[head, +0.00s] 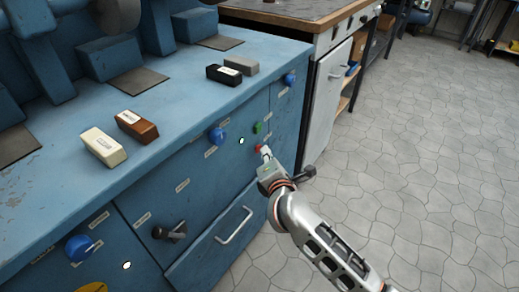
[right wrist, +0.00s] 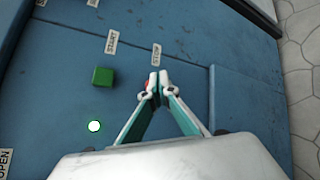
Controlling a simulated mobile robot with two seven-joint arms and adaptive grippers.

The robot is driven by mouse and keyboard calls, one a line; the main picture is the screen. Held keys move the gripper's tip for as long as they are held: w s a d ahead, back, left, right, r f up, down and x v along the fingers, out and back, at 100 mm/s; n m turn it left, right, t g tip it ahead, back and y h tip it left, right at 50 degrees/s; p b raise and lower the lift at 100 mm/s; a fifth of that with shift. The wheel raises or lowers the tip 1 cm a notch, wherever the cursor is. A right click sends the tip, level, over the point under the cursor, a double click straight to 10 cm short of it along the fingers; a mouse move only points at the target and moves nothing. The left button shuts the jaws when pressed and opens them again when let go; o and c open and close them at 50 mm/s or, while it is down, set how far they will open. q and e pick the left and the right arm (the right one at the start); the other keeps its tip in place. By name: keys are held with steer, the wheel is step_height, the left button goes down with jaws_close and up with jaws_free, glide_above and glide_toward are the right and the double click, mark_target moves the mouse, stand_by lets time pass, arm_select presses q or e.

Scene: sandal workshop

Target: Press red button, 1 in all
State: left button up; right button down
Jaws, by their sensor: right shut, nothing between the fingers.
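The red button (head: 259,148) sits on the blue front panel of the machine, below a green button (head: 257,128). In the right wrist view the red button (right wrist: 148,86) is mostly hidden behind my fingertips, near the label STOP. My right gripper (head: 265,152) is shut and empty, with its tips right at the red button; whether they touch it I cannot tell. In the right wrist view my right gripper (right wrist: 158,82) shows its two fingers meeting at the tips. The green button (right wrist: 103,76) is to the left, by the label START. My left gripper is not in view.
A lit white-green lamp (head: 242,141) and a blue knob (head: 217,135) are left of the buttons. A black lever (head: 170,232) and a drawer handle (head: 234,225) stick out lower down. Several blocks, including a brown one (head: 137,126), lie on the blue top. Open floor lies right.

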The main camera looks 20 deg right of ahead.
steer(key=shift+w+a, duration=0.2)
steer(key=shift+w, duration=0.05)
stand_by(0.3)
stand_by(0.4)
steer(key=shift+s+d, duration=0.5)
steer(key=shift+s, duration=0.2)
